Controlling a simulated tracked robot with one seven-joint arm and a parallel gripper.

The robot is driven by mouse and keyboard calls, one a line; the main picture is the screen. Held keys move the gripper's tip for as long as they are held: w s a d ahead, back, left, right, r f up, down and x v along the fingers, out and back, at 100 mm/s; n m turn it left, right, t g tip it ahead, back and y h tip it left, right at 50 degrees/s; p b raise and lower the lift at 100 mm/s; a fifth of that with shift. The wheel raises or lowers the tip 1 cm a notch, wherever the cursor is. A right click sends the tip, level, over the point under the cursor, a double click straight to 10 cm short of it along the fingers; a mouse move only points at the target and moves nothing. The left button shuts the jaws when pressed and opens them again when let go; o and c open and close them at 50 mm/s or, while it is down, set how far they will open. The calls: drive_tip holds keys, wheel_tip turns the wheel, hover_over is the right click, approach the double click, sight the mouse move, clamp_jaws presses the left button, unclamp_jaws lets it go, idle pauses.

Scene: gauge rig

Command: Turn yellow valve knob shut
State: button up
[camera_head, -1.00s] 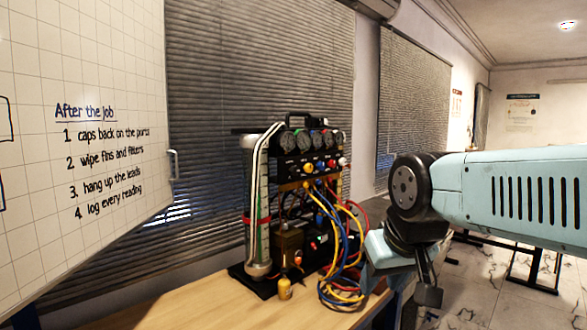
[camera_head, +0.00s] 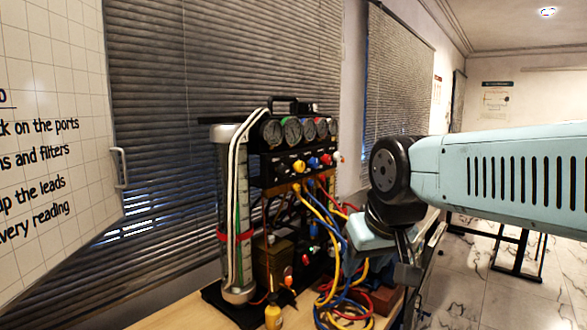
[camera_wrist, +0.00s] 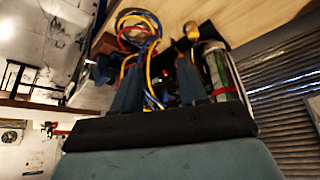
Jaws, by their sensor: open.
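The gauge rig (camera_head: 290,150) stands on the wooden bench, with a row of round dials above a row of small coloured knobs. The yellow valve knob (camera_head: 299,166) appears to be at the left of that row, beside a blue knob (camera_head: 314,162) and a red one (camera_head: 326,159). It is small, and its turn position cannot be read. My gripper (camera_head: 408,272) is right of the rig, lower than the knobs and apart from them. In the wrist view its two fingers (camera_wrist: 160,82) are spread and empty, with hoses and the rig beyond them, seen upside down.
Yellow, blue and red hoses (camera_head: 330,215) hang in loops at the rig's front. A clear cylinder with a red band (camera_head: 222,236) stands at its left. A small yellow bottle (camera_head: 273,317) is on the bench.

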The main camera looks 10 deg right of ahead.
drive_tip(key=shift+o, duration=1.3)
drive_tip(key=shift+w+d+r, duration=0.1)
drive_tip(key=shift+w+d, duration=0.05)
drive_tip(key=shift+w, duration=0.2)
drive_tip(key=shift+o, duration=0.4)
drive_tip(key=w+d+r+n+t+h, duration=0.1)
drive_tip(key=w+d+r+n+t, duration=0.1)
drive_tip(key=w, duration=0.5)
drive_tip(key=d+n, duration=0.1)
drive_tip(key=d, duration=0.1)
drive_tip(key=shift+d+r+t+h, duration=0.2)
drive_tip(key=shift+d+t+h, duration=0.1)
drive_tip(key=shift+h, duration=0.1)
drive_tip(key=w+d+r+n+t+h, duration=0.1)
drive_tip(key=w+d+r+n+t, duration=0.4)
drive_tip(key=w, duration=0.4)
drive_tip(key=n+t+y, duration=0.1)
drive_tip(key=n+y, duration=1.2)
drive_tip(key=n, duration=1.3)
approach(302, 168)
drive_tip(key=x, duration=1)
drive_tip(key=shift+r, duration=0.1)
